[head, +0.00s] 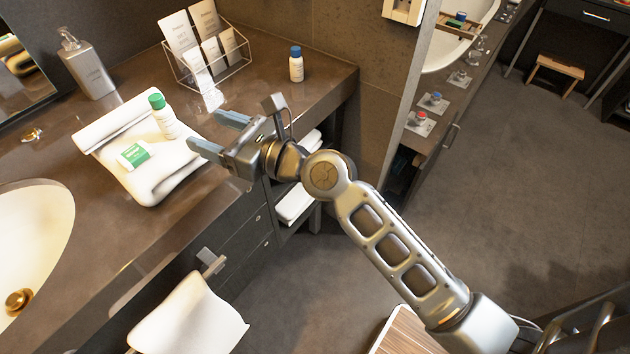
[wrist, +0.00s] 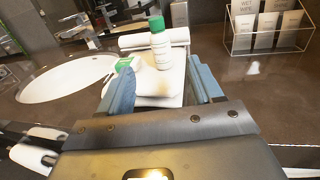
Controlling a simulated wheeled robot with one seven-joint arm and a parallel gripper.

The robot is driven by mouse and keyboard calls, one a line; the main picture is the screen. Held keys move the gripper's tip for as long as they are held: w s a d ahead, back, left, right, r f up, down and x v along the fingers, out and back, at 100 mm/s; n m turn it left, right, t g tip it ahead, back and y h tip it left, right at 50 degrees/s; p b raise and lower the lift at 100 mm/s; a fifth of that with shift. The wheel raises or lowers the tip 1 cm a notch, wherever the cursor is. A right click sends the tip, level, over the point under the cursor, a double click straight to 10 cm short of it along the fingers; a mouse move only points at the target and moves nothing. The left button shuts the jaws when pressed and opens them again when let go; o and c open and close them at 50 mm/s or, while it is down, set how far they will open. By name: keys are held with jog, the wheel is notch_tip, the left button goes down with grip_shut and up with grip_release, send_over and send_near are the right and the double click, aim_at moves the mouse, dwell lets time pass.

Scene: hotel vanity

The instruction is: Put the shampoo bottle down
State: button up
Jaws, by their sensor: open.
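A white shampoo bottle with a green cap (head: 163,118) stands on a folded white towel (head: 165,180) on the vanity counter. The bottle also shows in the wrist view (wrist: 160,48), upright between and beyond my finger tips. My gripper (head: 208,132) is open and empty at the right edge of the towel, its fingers pointing toward the bottle and apart from it. A second bottle, white with a blue cap (head: 296,65), stands at the counter's back right. Whether the green-capped bottle's base sits fully flat is hard to tell.
A green and white packet (head: 133,155) lies on the towel left of the bottle. A grey soap dispenser (head: 87,66) and a clear holder with cards and packets (head: 205,55) stand behind. The sink (head: 35,235) is at left. Counter right of the holder is mostly clear.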

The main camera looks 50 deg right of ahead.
jog(key=s+f+n+g+h, duration=0.15)
jog(key=s+f+n, duration=0.25)
jog(key=s+n, duration=0.4)
jog(key=s+f+n+g+h, duration=0.15)
jog(key=s+f+n, duration=0.3)
jog(key=s, duration=0.65)
jog(key=s+a+r+n, duration=0.1)
jog(key=s+r+n, duration=0.2)
jog(key=s+n, duration=0.6)
jog(key=s+a+r+n, duration=0.1)
jog(key=s+r+n, duration=0.3)
jog(key=s+n, duration=0.6)
jog(key=shift+a+r+n, duration=0.2)
jog(key=shift+r+n, duration=0.05)
jog(key=shift+n, duration=0.9)
